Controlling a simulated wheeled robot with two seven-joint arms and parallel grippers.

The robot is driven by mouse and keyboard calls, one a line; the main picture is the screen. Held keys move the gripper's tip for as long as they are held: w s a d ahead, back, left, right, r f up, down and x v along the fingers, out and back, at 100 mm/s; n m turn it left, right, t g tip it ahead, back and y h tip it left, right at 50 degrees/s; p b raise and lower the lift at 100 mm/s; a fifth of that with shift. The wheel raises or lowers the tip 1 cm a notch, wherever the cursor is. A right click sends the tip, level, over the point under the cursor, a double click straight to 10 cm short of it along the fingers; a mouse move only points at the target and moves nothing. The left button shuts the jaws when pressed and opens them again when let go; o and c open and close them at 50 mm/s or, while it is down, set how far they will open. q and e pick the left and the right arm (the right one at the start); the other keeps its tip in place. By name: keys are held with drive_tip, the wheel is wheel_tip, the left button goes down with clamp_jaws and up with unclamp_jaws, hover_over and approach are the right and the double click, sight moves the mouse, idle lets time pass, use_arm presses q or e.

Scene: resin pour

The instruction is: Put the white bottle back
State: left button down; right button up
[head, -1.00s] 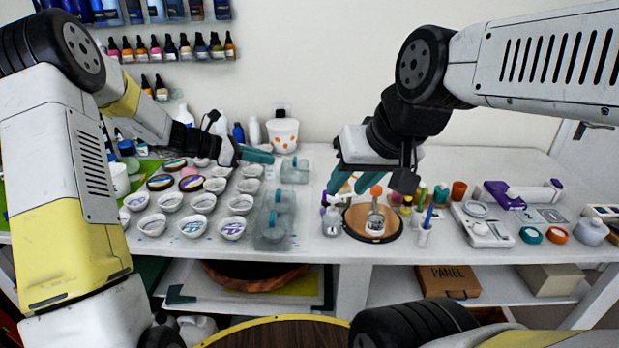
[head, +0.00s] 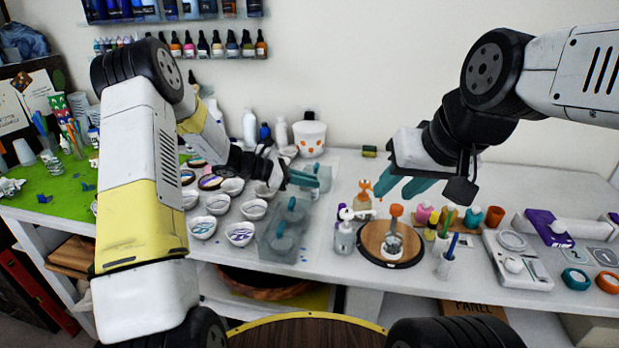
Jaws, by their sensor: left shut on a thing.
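I cannot tell which is the task's white bottle. My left gripper (head: 302,179) is low over the table, in front of the white bottles and beside a translucent mould. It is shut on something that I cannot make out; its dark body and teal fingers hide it. My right gripper (head: 402,189) is open, its teal fingers apart and empty, above a round wooden board (head: 373,236).
A white orange-spotted pot (head: 310,139) stands behind my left gripper. Several small white cups (head: 203,228) and a translucent mould box (head: 268,243) lie in front of it. Small bottles and a scale (head: 517,262) are right.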

use_arm(q)
drive_tip(key=shift+f, duration=0.6)
drive_tip(key=shift+f, duration=0.15)
drive_tip(key=c, duration=1.4)
unclamp_jaws()
